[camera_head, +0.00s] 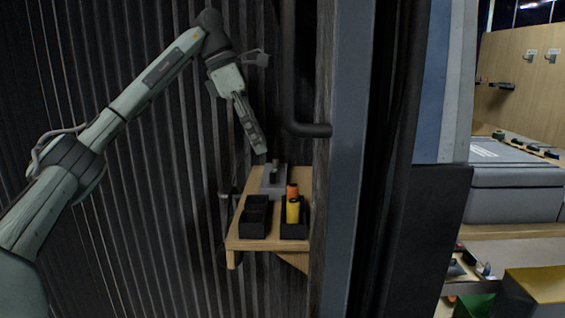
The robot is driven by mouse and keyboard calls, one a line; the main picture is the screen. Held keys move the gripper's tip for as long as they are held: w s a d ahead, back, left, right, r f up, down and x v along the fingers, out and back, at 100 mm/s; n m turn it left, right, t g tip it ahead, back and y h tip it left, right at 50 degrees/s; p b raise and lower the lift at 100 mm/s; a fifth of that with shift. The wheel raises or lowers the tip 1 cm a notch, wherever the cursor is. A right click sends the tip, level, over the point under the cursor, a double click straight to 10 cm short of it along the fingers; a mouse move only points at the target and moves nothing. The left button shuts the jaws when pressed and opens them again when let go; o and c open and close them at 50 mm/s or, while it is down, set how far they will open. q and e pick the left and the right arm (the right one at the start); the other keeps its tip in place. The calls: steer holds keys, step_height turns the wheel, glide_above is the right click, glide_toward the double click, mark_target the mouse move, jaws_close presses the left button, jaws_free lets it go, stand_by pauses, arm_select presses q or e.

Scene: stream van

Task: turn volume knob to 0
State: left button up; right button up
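A small grey device (270,188) sits at the back of a wooden wall shelf (246,245). A dark upright part stands on it, but it is too small and dark to tell whether this is the volume knob. No knob marking or setting can be read. My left gripper (260,149) reaches down from the upper left, with its tip just above the back of the device. Contact cannot be made out. The fingers look close together, but a gap between them cannot be judged. My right gripper is not in view.
Black open bins (254,222) stand at the shelf's front left. An orange bottle (292,190) and a yellow bottle (293,210) stand in a black holder (293,231) beside them.

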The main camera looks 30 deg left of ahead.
mark_target(272, 172)
arm_select(q)
steer(key=x, duration=0.6)
steer(key=shift+s+f+b, duration=0.1)
steer(key=shift+s+b, duration=0.1)
steer(key=shift+b, duration=0.2)
steer(key=shift+w+d+f, duration=0.2)
steer(key=shift+d+f, duration=0.05)
steer(key=shift+f, duration=0.2)
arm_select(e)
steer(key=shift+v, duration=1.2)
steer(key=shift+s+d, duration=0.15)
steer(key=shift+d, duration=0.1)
arm_select(q)
jaws_close()
